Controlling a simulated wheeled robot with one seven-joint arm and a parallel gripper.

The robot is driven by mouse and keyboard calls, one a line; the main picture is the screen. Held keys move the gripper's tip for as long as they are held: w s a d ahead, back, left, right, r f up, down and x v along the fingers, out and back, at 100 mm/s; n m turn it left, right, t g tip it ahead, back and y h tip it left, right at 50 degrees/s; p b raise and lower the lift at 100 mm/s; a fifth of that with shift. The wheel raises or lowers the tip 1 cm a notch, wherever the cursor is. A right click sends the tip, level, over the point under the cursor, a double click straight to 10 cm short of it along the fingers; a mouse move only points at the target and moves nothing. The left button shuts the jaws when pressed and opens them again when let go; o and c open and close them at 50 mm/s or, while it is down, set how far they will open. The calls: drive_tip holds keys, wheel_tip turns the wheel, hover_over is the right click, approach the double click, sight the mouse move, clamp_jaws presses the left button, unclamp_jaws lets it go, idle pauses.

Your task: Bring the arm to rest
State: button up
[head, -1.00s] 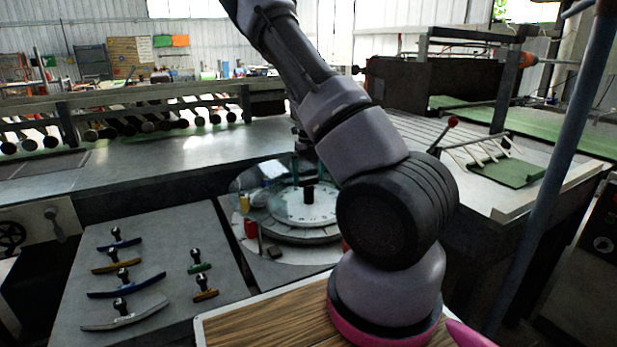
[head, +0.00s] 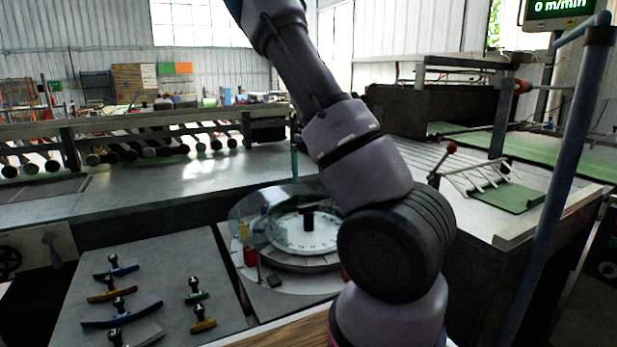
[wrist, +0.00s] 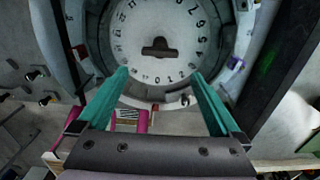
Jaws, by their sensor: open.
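My gripper (wrist: 163,85) shows in the wrist view with two teal fingers spread wide apart and nothing between them. It points down over a round numbered dial (wrist: 158,25) with a dark block at its centre. In the head view my arm rises from the bottom right and leans up to the left, and its hand is hidden or out of the picture. The dial (head: 305,237) stands behind the arm, under a clear curved cover (head: 262,213).
A blue-grey post (head: 548,190) stands at right. A rack with a red-knobbed lever (head: 451,148) sits on the right bench.

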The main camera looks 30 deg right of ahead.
idle(0.3)
drive_tip(key=s+a+r+n+t+y, duration=0.35)
drive_tip(key=s+a+r+n, duration=0.55)
drive_tip(key=s+r+n, duration=0.45)
drive_tip(key=s+a+r+n+t, duration=0.2)
drive_tip(key=s+a+r+n, duration=0.1)
drive_tip(key=s+n, duration=0.4)
drive_tip(key=s+a+r+n+t+h, duration=0.1)
drive_tip(key=s+a+r+n, duration=0.2)
drive_tip(key=s+r+n, duration=0.3)
drive_tip(key=shift+s+a+n+t, duration=0.2)
drive_tip(key=shift+s+n+t, duration=0.15)
drive_tip(key=shift+n, duration=2.2)
drive_tip(key=shift+h, duration=0.25)
